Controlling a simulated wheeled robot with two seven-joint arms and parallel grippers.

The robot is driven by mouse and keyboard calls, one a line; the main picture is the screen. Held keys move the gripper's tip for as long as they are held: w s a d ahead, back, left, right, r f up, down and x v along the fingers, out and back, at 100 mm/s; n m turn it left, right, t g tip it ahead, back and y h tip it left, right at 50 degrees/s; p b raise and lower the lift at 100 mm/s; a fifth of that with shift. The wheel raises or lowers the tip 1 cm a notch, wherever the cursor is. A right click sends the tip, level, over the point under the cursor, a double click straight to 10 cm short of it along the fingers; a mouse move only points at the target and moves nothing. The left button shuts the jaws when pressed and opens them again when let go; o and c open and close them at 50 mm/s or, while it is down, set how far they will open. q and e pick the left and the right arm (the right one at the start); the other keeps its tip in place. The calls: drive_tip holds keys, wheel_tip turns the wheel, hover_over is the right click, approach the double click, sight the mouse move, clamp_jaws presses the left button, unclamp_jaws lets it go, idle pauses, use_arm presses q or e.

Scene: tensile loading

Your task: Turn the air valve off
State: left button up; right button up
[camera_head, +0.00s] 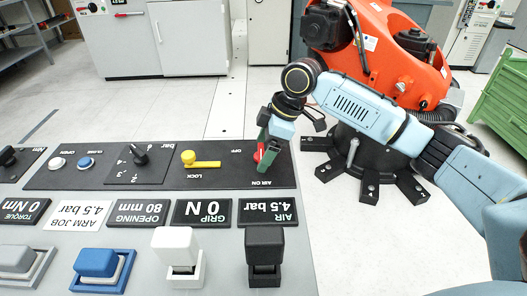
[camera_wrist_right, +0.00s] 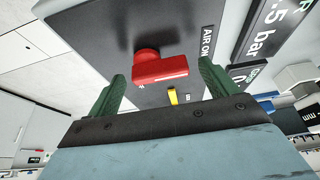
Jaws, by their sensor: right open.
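The air valve (camera_head: 258,155) is a red knob on the black control panel, between the printed words OFF and AIR ON. My right gripper (camera_head: 267,149) is over it and hides most of it in the head view. In the right wrist view the red valve (camera_wrist_right: 160,70) shows as a round stem with a flat bar handle. The two green fingers stand open on either side of the bar, with a visible gap on both sides. The gripper holds nothing. My left gripper is not in view.
A yellow lock lever (camera_head: 202,163) and a black selector knob (camera_head: 139,154) sit left of the valve. Display plates, such as the 4.5 bar AIR plate (camera_head: 268,212), and block-shaped switches (camera_head: 265,250) lie nearer. An orange robot (camera_head: 385,50) stands behind on the right.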

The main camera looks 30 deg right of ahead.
drive_tip(key=shift+a+f, duration=0.1)
drive_tip(key=shift+f, duration=0.15)
drive_tip(key=shift+c, duration=0.4)
drive_tip(key=c, duration=0.9)
